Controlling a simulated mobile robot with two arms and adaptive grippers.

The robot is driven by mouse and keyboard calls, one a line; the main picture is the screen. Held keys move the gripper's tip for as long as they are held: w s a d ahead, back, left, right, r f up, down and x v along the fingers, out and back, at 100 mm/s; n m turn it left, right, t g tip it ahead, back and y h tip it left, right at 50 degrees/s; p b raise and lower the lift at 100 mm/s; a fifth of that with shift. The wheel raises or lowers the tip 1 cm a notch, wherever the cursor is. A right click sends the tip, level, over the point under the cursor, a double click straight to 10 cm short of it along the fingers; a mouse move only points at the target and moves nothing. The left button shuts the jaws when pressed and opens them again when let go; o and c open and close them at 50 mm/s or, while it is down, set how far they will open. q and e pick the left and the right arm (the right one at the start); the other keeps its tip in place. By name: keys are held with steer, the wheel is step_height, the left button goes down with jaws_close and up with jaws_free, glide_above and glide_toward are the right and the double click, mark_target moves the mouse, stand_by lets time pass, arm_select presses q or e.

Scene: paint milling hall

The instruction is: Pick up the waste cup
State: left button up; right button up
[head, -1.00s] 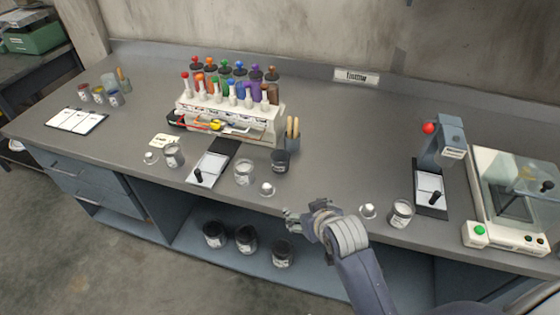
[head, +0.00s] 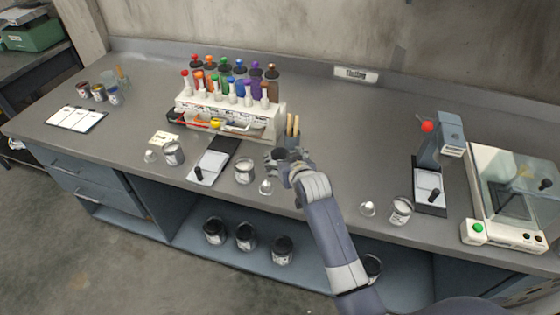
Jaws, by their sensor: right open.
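A small dark cup (head: 281,154), which looks like the waste cup, stands on the grey bench in front of a holder of wooden sticks. My right gripper (head: 279,161) is open at this cup, coming from the front right. Its fingers overlap the cup in the picture and hide much of it. I cannot tell whether they touch it. My left gripper is not in view.
Close by are a stick holder (head: 293,135), an open can (head: 244,172) and a small shiny knob-like piece (head: 265,187). Behind stands a rack of colored bottles (head: 230,118). A scale (head: 510,198) is at right.

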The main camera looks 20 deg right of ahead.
mark_target(278, 152)
steer(key=shift+p+x, duration=0.5)
steer(key=shift+x, duration=2.05)
steer(key=shift+r, duration=0.15)
steer(key=c, duration=1.1)
